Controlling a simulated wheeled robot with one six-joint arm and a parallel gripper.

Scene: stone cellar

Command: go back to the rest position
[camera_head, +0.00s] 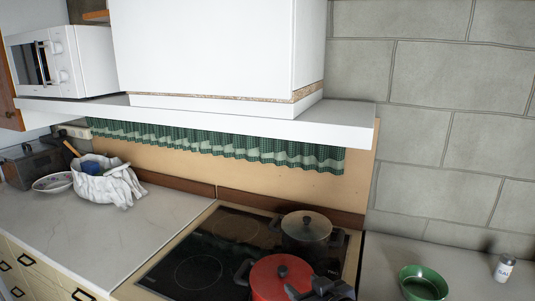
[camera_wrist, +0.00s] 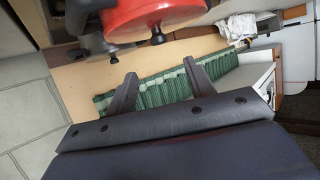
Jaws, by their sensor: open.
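My gripper (camera_wrist: 159,70) is open, with its two dark fingers apart and nothing between them in the wrist view. A dark part at the bottom edge of the head view, right of the red pot, looks like my gripper (camera_head: 332,288). The red pot (camera_head: 278,276) with a dark-knobbed lid sits on the black hob (camera_head: 195,268). The red pot also shows at the top of the wrist view (camera_wrist: 140,14), beyond the fingertips. I cannot tell how far the fingers are from it.
A dark lidded pot (camera_head: 306,232) stands behind the red one. A green bowl (camera_head: 424,283) and a small shaker (camera_head: 504,268) are on the right counter. A white shelf (camera_head: 230,122) overhangs the hob. A cloth-lined basket (camera_head: 105,187) stands left; the left counter's front is clear.

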